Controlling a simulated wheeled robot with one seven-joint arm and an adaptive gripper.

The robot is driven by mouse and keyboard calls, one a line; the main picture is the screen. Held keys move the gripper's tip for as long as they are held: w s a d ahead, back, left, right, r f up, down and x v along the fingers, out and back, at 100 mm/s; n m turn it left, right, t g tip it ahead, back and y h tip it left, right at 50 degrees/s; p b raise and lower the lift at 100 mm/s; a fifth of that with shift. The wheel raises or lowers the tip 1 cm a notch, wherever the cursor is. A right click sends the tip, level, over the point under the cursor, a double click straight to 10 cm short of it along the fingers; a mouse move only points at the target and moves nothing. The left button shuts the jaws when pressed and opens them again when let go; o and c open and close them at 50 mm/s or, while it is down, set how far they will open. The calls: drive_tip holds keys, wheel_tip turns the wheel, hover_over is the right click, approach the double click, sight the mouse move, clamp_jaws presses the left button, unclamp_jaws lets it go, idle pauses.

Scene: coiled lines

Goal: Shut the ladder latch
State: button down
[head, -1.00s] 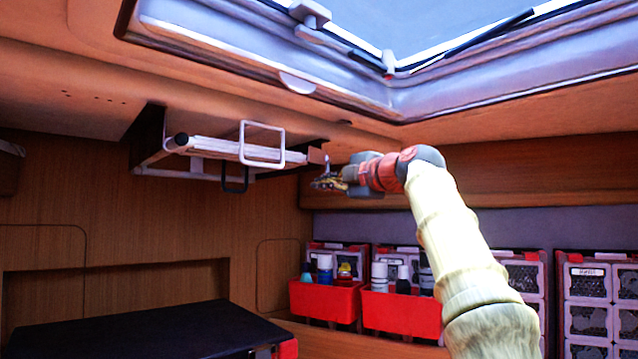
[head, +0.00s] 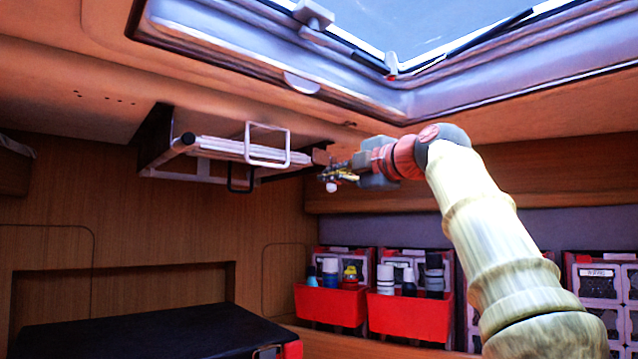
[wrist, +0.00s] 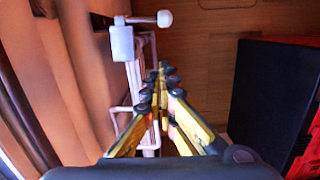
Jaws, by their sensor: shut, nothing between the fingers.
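The folded white ladder (head: 218,147) hangs under the ceiling in the head view, with a square white loop (head: 249,143) on it. Its white rails also show in the wrist view (wrist: 149,85). The latch is a pale block with a thin arm ending in a white round knob (wrist: 165,18); in the head view the knob (head: 333,187) shows just below my fingertips. My gripper (head: 326,175) is shut and empty near the ladder's right end. In the wrist view its fingertips (wrist: 163,75) are below the latch in the picture. Contact cannot be told.
A ceiling hatch frame (head: 360,75) is above. Red bins (head: 330,306) with bottles and drawer racks stand along the back wall. A black-topped surface (head: 150,335) lies lower left. The space beneath the ladder is open.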

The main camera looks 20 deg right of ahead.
drive_tip(key=v, duration=0.5)
drive_tip(key=shift+a+b, duration=0.15)
drive_tip(key=shift+b, duration=0.25)
drive_tip(key=shift+r, duration=0.1)
